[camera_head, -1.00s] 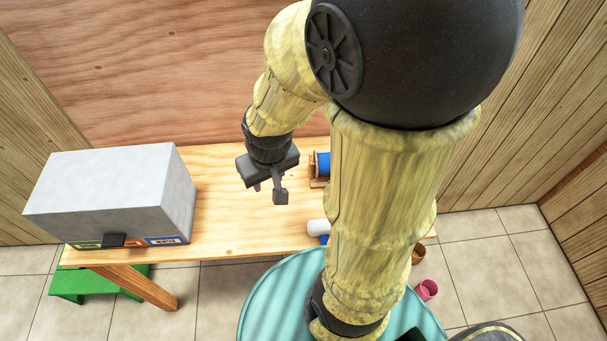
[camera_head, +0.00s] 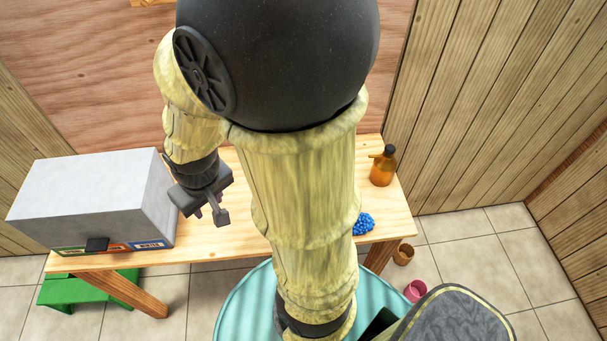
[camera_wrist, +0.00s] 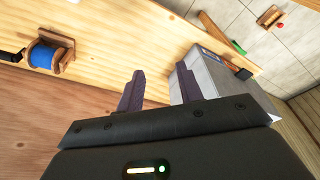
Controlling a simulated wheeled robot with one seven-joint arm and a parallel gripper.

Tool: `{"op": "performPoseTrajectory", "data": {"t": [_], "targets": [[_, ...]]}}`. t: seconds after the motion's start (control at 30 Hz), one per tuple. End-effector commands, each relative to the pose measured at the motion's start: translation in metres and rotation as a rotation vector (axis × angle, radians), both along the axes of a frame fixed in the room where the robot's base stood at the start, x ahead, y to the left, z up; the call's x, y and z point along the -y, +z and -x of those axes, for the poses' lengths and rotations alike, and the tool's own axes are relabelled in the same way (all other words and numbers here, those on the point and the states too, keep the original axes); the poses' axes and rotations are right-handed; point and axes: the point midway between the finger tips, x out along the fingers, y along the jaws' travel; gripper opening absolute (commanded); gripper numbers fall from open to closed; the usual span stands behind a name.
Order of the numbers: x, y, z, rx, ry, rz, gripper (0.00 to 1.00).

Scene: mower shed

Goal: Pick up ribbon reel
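The ribbon reel (camera_wrist: 42,55) is a blue roll on a small wooden stand, at the upper left of the wrist view, on the wooden table. In the head view my arm hides it. My gripper (camera_head: 210,214) hangs above the table, just right of the grey box. Its two dark fingers are spread apart and empty in the wrist view (camera_wrist: 160,88). The reel lies well to the left of the fingers there, apart from them.
The grey box (camera_head: 85,190) with coloured labels stands on the table's left (camera_head: 235,245). An amber bottle (camera_head: 383,168) and a blue beaded heap (camera_head: 363,224) are on its right end. A green stool (camera_head: 85,290), pink cup (camera_head: 415,291) and brown pot (camera_head: 403,254) are on the floor.

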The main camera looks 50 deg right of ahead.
Motion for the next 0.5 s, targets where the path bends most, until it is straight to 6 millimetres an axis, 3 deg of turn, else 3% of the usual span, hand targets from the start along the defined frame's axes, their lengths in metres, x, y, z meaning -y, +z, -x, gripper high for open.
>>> {"op": "performPoseTrajectory", "data": {"t": [0.07, 0.23, 0.37, 0.5], "targets": [[0.000, 0.000, 0.000, 0.000, 0.000, 0.000, 0.38], [0.003, -0.005, -0.004, -0.023, 0.009, 0.008, 0.72], [0.012, -0.021, -0.013, -0.104, 0.040, 0.036, 0.97], [0.033, -0.049, -0.027, -0.247, 0.095, 0.096, 0.99]]}}
